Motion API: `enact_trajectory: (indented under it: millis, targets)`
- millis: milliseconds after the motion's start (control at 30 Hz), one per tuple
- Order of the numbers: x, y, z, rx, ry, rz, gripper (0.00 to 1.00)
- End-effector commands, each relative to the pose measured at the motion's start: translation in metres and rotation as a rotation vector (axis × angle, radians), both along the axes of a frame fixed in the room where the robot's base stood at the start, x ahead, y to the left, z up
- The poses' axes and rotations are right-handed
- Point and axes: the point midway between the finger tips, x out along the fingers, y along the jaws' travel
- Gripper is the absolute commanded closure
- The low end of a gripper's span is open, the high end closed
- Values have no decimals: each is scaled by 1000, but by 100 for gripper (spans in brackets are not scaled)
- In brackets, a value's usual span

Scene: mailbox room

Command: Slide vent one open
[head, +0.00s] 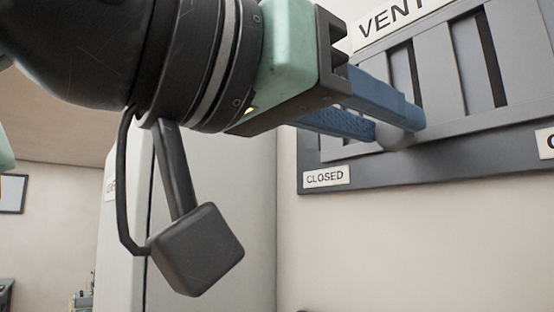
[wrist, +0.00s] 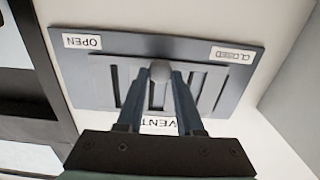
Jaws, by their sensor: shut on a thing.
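The vent is a grey wall plate (head: 400,174) with a slatted sliding panel (head: 448,70) and a round grey knob (head: 398,138). Narrow dark gaps show between the slats. My gripper (head: 396,118) has its blue fingers closed around the knob. In the wrist view, my gripper (wrist: 160,84) holds the knob (wrist: 160,68) near the middle of the plate (wrist: 150,42). That view is turned over, with the "OPEN" label (wrist: 82,41) at left and the "CLOSED" label (wrist: 232,55) at right. The "VENT" sign's number is hidden.
In the head view, the "CLOSED" label (head: 327,177) is at the plate's lower left, and another label (head: 546,142) is cut off at the right edge. A pale tall cabinet or wall edge (head: 210,165) stands left of the vent. A picture frame (head: 12,194) hangs far left.

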Motion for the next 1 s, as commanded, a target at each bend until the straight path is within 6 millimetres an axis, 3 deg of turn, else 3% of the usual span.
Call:
enact_trajectory:
  millis: [133, 400, 433, 600, 1000]
  targets:
    - [-16, -12, -3, 6, -3, -4, 100]
    - [-18, -14, -2, 7, 1, -7, 100]
    - [-18, -14, -2, 7, 1, -7, 63]
    - [-18, -13, -2, 5, 0, -5, 34]
    - [-15, -13, -1, 2, -1, -3, 34]
